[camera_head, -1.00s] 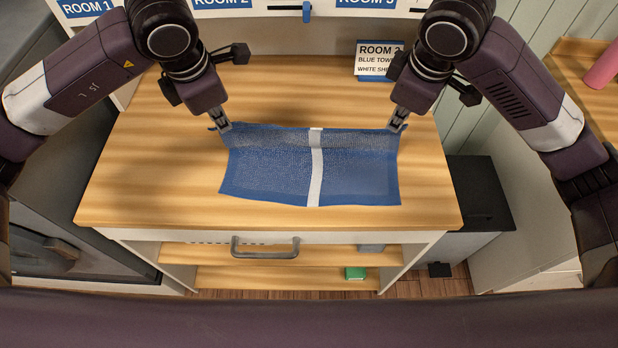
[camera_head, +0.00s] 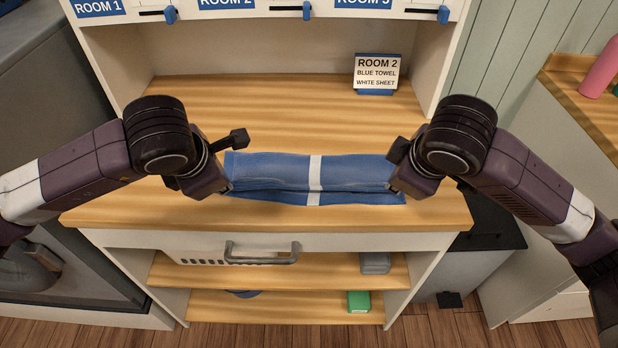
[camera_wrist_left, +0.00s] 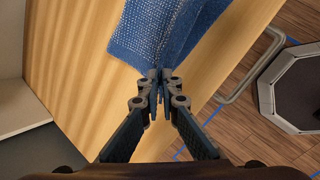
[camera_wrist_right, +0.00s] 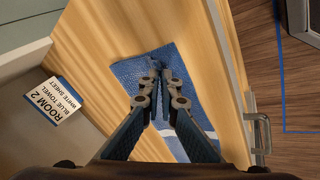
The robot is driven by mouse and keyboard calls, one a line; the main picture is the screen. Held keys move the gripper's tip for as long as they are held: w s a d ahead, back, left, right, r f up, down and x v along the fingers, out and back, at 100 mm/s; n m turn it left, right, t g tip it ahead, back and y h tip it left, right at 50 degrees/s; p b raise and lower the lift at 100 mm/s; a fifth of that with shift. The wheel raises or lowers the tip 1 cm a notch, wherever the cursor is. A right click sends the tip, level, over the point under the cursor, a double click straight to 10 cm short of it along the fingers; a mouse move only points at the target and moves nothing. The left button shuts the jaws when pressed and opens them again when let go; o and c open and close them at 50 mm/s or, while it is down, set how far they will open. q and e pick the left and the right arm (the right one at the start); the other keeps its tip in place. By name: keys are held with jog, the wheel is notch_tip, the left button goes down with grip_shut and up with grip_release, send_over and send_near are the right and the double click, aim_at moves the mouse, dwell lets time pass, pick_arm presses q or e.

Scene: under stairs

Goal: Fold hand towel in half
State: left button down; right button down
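The blue hand towel (camera_head: 270,175) with a white stripe lies on the wooden counter, doubled over into a narrow band with its fold towards the back. My left gripper (camera_head: 228,188) is at the towel's left front corner. In the left wrist view its fingertips (camera_wrist_left: 160,76) are closed together on the towel's corner (camera_wrist_left: 160,35). My right gripper (camera_head: 394,190) is at the right front corner. In the right wrist view its fingertips (camera_wrist_right: 160,72) are closed together on the towel (camera_wrist_right: 134,72). The towel's front layers look slightly raised or bunched near the front edge.
A sign reading ROOM 2, BLUE TOWEL, WHITE SHEET (camera_head: 376,75) stands at the back right of the counter (camera_head: 270,105). The counter behind the towel is clear. A drawer handle (camera_head: 262,254) sticks out below the front edge. Shelves below hold a green box (camera_head: 358,301).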

pick_arm(q)
jog(key=shift+a, duration=0.1)
pick_arm(e)
jog(key=shift+d, duration=0.1)
pick_arm(q)
jog(key=c, duration=1.9)
grip_release()
pick_arm(e)
jog(key=c, duration=1.9)
grip_release()
